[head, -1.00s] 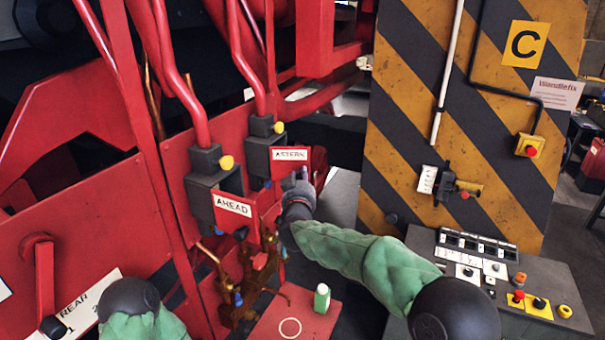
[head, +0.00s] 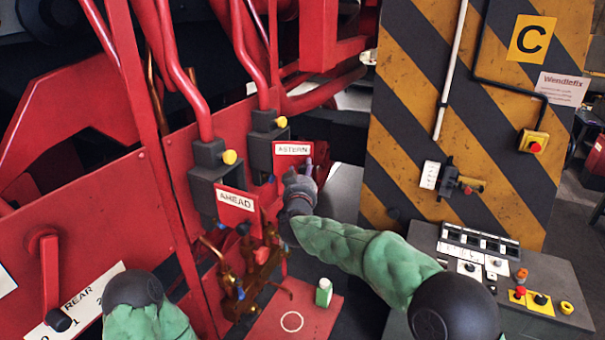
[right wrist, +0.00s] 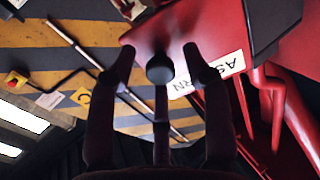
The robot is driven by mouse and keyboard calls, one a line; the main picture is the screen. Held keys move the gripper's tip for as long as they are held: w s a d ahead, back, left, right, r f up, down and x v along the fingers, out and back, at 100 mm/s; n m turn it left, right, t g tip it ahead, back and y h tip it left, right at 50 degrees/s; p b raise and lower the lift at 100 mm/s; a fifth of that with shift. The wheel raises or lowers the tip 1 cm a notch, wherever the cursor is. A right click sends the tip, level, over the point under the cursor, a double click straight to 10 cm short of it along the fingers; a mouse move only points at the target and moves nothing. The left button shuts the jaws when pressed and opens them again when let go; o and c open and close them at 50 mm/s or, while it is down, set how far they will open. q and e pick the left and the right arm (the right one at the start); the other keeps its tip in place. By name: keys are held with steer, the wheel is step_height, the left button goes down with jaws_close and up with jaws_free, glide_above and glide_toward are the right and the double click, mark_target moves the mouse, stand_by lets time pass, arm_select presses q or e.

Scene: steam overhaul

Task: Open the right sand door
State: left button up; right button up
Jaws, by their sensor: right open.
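The sand door with the ASTERN label (head: 293,149) is a red plate by a dark grey box, right of the similar red AHEAD door (head: 236,200). My right gripper (head: 306,168) is at the lower right of the ASTERN door, partly covering it. In the right wrist view the gripper (right wrist: 159,58) is open, its fingers around a round black knob (right wrist: 160,69) on the red door. I cannot tell whether they touch it. The ASTERN label (right wrist: 222,72) shows there partly behind a finger. My left gripper is not in view; only part of its arm shows.
Brass valves (head: 250,262) hang below the AHEAD door, above a red plate with a small green-and-white block (head: 323,292). A striped pillar (head: 415,130) and a control console (head: 500,275) stand right. Red pipes run above the boxes.

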steer(key=s, duration=1.2)
steer(key=shift+a, duration=0.25)
steer(key=shift+w, duration=0.1)
